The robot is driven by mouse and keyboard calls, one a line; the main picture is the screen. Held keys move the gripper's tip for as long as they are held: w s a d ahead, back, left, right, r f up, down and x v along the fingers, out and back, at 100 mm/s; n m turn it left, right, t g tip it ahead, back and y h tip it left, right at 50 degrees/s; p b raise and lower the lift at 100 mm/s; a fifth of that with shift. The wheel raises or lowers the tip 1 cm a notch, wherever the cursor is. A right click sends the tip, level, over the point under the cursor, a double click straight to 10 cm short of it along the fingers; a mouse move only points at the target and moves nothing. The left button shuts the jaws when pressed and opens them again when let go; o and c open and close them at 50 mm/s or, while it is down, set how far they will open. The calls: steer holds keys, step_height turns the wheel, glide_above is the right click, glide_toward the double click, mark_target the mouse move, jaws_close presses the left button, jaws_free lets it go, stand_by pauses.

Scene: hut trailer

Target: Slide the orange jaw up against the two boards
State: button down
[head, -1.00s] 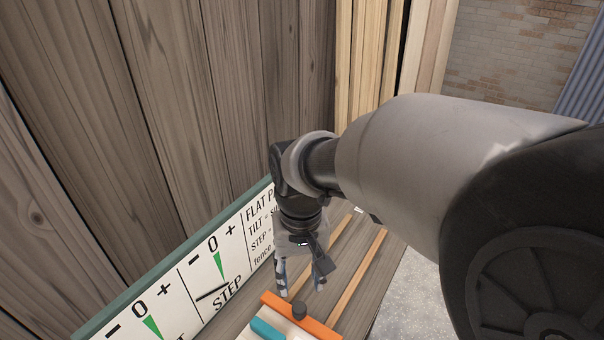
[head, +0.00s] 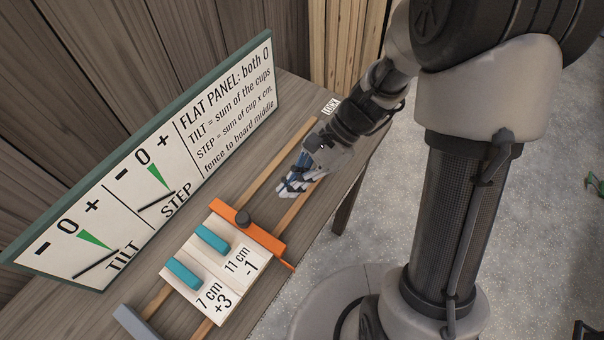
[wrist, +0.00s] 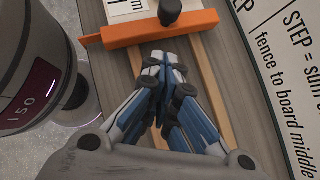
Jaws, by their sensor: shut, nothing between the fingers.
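The orange jaw (head: 266,241) lies across two wooden rails, with a dark knob (head: 243,217) on it. Two pale boards lie side by side left of it: one marked 11 cm, -1 (head: 226,246) and one marked 7 cm, +3 (head: 200,284). Each carries a teal strip. The jaw is right beside the 11 cm board; whether they touch I cannot tell. My gripper (head: 283,190) is shut and empty, on the jaw's side away from the boards. In the wrist view its fingertips (wrist: 165,58) are just short of the orange jaw (wrist: 140,32).
A grey block (head: 135,322) lies at the rails' near left end, apart from the boards. Bare rails (head: 283,160) extend beyond the jaw.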

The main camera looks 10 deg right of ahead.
mark_target(245, 223)
steer(key=b+x, duration=0.1)
steer(key=x, duration=0.3)
steer(key=shift+f, duration=0.1)
steer(key=a, duration=0.1)
steer(key=s+a+b, duration=0.1)
steer(key=a, duration=0.1)
steer(key=shift+s, duration=0.15)
steer(key=shift+s+a, duration=0.1)
steer(key=shift+a, duration=0.2)
